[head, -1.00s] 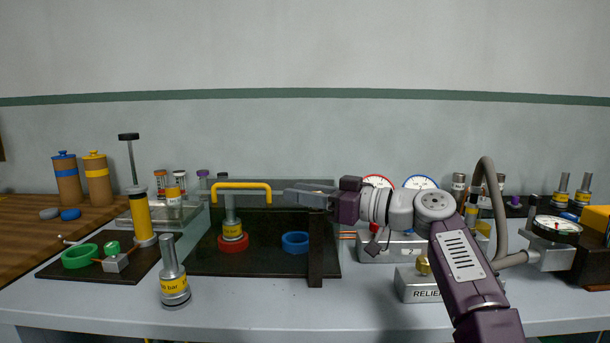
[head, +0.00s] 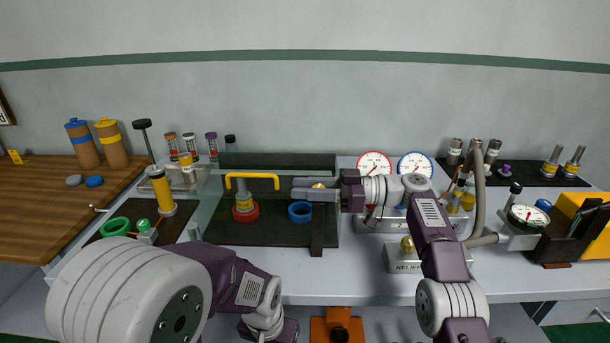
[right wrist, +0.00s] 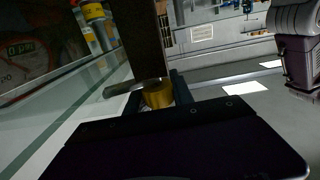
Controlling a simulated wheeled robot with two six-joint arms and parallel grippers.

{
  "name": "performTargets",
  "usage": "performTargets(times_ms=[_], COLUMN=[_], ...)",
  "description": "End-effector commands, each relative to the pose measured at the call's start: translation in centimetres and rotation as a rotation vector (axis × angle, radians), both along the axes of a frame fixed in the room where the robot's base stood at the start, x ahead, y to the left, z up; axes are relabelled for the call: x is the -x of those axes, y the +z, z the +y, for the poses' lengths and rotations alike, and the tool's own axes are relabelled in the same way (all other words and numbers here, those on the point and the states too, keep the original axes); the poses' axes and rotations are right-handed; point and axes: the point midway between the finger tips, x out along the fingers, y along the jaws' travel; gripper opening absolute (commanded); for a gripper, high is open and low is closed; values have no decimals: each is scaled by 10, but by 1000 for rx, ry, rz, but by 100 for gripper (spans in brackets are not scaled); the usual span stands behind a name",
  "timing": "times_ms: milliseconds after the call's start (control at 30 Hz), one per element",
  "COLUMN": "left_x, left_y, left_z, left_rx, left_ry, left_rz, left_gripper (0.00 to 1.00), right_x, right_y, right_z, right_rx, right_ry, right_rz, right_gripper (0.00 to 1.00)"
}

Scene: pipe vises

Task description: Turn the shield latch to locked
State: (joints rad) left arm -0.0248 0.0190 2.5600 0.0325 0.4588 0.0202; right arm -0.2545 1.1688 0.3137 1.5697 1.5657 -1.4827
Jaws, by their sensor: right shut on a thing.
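My right gripper (head: 302,188) reaches in from the right and is shut on the latch. In the right wrist view the brass knob (right wrist: 158,96) sits between the dark fingers, with a grey lever (right wrist: 122,88) pointing left beside the dark post (right wrist: 143,40). The fingers hide part of the latch.
Two dial gauges (head: 374,166) and a box marked RELIEF (head: 400,260) stand right of the post, close to my right arm. A green ring (head: 115,227) lies left.

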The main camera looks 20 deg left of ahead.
Motion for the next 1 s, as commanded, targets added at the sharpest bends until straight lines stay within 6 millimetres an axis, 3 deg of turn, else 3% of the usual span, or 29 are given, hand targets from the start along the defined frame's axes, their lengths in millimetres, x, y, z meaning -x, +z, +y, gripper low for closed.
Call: performTargets(times_ms=[400, 433, 500, 833, 1000], left_x=[0, 0, 0, 0, 0], left_y=[2, 2, 2, 2, 10], left_z=[0, 0, 0, 0, 0], left_rx=[0, 0, 0, 0, 0], left_ry=[0, 0, 0, 0, 0], left_rz=[0, 0, 0, 0, 0], left_gripper=[0, 0, 0, 0, 0], right_x=[1, 1, 1, 0, -9], right_y=[-2, -2, -2, 0, 2], right_z=[0, 0, 0, -2, -32], right_rx=[1, 1, 1, 0, 0], right_ry=[8, 8, 8, 5, 2], right_rz=[2, 2, 2, 1, 2], right_gripper=[0, 31, 50, 50, 50])
